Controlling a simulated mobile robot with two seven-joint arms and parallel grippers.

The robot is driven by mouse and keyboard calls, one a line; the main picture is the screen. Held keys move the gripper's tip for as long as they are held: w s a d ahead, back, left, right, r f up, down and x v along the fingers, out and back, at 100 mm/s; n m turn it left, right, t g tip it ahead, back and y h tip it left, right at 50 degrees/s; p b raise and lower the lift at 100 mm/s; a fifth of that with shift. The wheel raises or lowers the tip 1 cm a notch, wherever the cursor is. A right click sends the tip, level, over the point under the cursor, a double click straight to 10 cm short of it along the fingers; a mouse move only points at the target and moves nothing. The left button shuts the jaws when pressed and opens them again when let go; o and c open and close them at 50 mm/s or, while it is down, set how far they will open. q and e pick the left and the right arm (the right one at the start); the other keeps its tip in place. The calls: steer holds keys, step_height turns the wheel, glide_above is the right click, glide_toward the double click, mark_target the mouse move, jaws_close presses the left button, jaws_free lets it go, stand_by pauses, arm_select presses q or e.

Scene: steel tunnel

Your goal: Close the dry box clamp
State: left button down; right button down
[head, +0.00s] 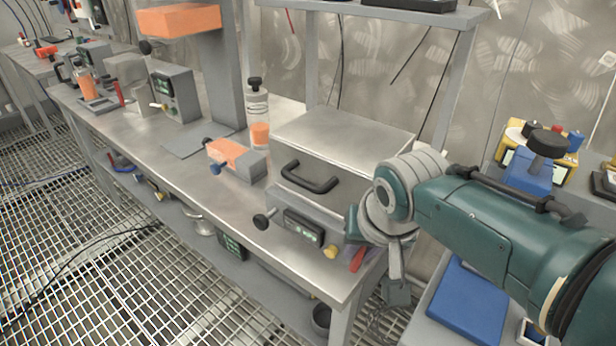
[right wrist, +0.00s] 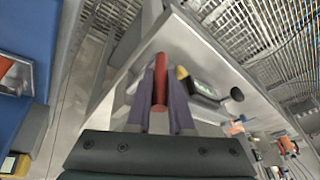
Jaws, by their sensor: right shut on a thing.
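The dry box (head: 337,150) is a steel box with a flat, closed-looking lid and a black handle (head: 310,177) on its front. A dark display panel (head: 304,227) sits low on its front; it also shows in the right wrist view (right wrist: 203,88). The red clamp lever (head: 357,259) is at the box's front right corner, partly hidden by my right gripper. My right gripper (head: 354,240) is shut on the lever; in the right wrist view the lever (right wrist: 160,78) stands between the two fingers. My left gripper is not in view.
The steel bench (head: 180,135) carries an orange-topped block (head: 234,155), a bottle (head: 257,105) and a grey instrument (head: 175,92) left of the box. A shelf stands behind the box. Blue equipment (head: 528,170) sits at the right, near my arm. The grating floor in front is mostly clear.

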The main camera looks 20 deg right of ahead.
steer(key=shift+w+a+g+h+b, duration=0.15)
steer(key=shift+g+h+b, duration=0.25)
steer(key=shift+g, duration=0.2)
steer(key=shift+f, duration=0.1)
steer(key=c, duration=0.8)
jaws_free()
steer(key=shift+w, duration=0.1)
steer(key=p+v, duration=0.6)
steer(key=v, duration=0.4)
